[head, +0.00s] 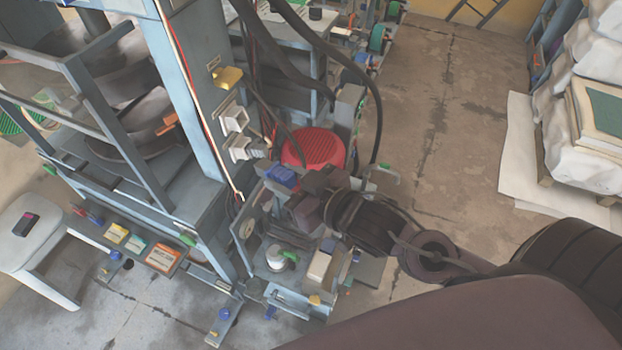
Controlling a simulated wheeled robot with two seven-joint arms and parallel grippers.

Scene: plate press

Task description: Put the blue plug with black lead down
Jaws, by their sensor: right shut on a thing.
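My right arm comes in from the lower right. Its dark gripper (296,188) is beside the blue plug (280,175) and shut on it; the jaws and part of the plug are hard to make out. The plug is held next to the press's grey side plate, above the small machine base. Dark leads hang from above near the plug, but I cannot tell which one joins it. My left gripper is not in view.
The blue-grey press frame (185,95) stands close on the left, with pale sockets (235,120) on its post. A red round stool or lid (314,147) is just behind my gripper. Thick black hoses (372,115) hang nearby. Open floor (440,130) lies to the right.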

